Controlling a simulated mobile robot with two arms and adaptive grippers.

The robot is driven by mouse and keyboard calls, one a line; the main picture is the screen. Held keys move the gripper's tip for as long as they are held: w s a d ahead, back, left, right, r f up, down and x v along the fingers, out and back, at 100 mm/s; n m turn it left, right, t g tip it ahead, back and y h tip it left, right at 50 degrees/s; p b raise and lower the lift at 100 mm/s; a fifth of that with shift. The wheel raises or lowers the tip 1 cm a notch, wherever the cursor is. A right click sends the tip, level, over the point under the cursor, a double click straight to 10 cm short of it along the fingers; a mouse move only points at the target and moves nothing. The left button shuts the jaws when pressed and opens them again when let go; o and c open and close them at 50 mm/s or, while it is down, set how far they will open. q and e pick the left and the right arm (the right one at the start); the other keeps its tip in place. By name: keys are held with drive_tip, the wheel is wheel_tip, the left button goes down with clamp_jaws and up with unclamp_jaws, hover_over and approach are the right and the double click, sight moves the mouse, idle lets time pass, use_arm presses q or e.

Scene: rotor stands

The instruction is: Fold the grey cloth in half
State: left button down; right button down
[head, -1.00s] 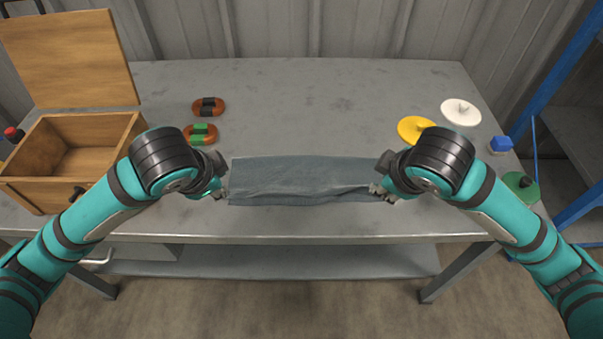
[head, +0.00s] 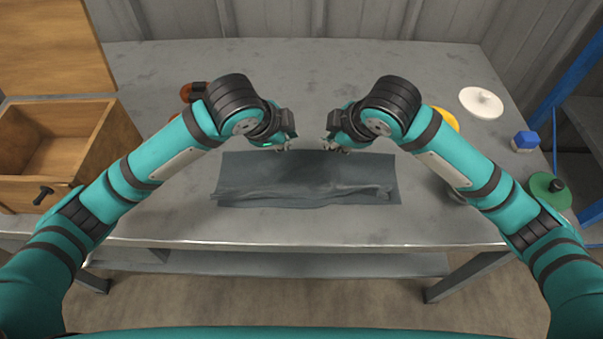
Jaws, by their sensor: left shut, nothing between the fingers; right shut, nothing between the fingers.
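The grey cloth (head: 300,178) lies on the table as a long, narrow strip, wider than it is deep. Wrinkles run along its lower part, and its front edge is uneven. My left gripper (head: 279,148) is shut and empty at the cloth's back edge, left of its middle. My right gripper (head: 333,148) is shut and empty at the same back edge, right of its middle. I cannot tell whether either fingertip touches the cloth.
An open wooden box (head: 60,150) stands at the left. A white disc (head: 480,102), a blue block (head: 525,141) and a green disc (head: 549,189) are at the right. A yellow disc (head: 445,118) and a brown-red piece (head: 187,91) are partly behind my arms. Table is clear at the back.

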sight(294, 155)
use_arm(q)
drive_tip(key=shift+s+d+f+b, duration=0.25)
drive_tip(key=shift+d+f+b, duration=0.1)
drive_tip(key=shift+f, duration=0.15)
use_arm(e)
drive_tip(key=shift+s+a+f, duration=0.25)
drive_tip(key=shift+a+f, duration=0.15)
drive_tip(key=shift+f, duration=0.15)
use_arm(q)
drive_tip(key=shift+w+f, duration=0.15)
use_arm(e)
drive_tip(key=shift+w+f, duration=0.15)
